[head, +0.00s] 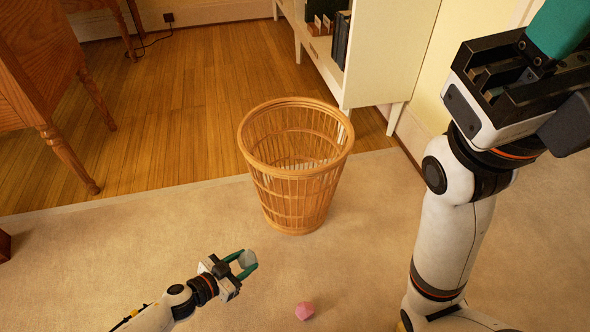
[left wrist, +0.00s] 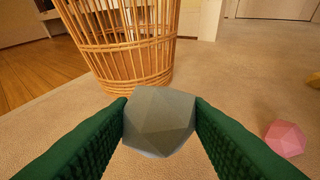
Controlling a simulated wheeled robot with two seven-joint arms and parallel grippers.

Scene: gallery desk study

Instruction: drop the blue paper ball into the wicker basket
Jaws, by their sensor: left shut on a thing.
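A faceted paper ball (head: 246,258) is held between the green fingers of my left gripper (head: 247,263). The ball looks grey rather than clearly blue; it also shows in the left wrist view (left wrist: 158,122), with a finger against each side. The wicker basket (head: 294,168) stands upright on the carpet, beyond and to the right of my left gripper in the head view. The held ball is outside the basket, on its near side. My right gripper (head: 560,28) is at the upper right, cut off by the picture edge, so its jaws cannot be judged.
A pink faceted ball (head: 305,311) lies on the carpet in front of the basket. A white shelf unit (head: 383,55) stands behind the basket, and a wooden desk (head: 38,60) is at the left. The carpet between gripper and basket is clear.

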